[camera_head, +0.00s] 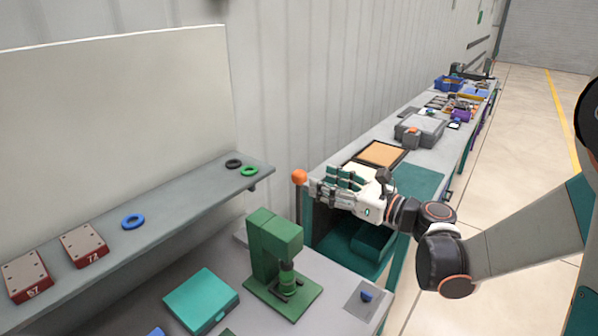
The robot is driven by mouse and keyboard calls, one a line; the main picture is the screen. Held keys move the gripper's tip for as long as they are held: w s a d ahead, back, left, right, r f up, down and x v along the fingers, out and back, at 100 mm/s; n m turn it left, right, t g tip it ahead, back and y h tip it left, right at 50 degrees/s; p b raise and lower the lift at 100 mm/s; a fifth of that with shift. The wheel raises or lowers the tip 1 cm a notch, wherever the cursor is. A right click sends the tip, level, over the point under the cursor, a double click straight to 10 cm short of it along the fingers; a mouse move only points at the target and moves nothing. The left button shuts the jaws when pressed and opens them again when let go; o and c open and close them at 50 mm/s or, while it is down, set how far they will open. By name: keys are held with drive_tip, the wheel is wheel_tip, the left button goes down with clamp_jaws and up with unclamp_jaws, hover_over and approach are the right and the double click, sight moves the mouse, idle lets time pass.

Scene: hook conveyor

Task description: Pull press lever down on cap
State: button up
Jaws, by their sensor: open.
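The green press (273,246) stands upright on the grey bench at centre. Its ram (287,271) is above a small dark part (288,289) on its base; I cannot tell whether a cap sits there. An orange ball knob (299,176) shows up and to the right of the press, on a short dark piece; it looks like the lever's end, but its link to the press is not clear. My gripper (319,188) is open, pointing left, with its fingertips just right of and slightly below the knob. I see no grip on it.
A teal box (202,299) stands left of the press. A small blue piece (366,296) sits on a grey plate at right. The shelf (185,210) carries rings and numbered red-sided blocks. A second bench with an orange-topped tray (381,154) lies beyond my gripper.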

sight(305, 174)
drive_tip(key=x, duration=0.8)
drive_tip(key=shift+w+a, duration=0.2)
drive_tip(key=shift+a, duration=0.05)
drive_tip(key=shift+c, duration=0.6)
clamp_jaws()
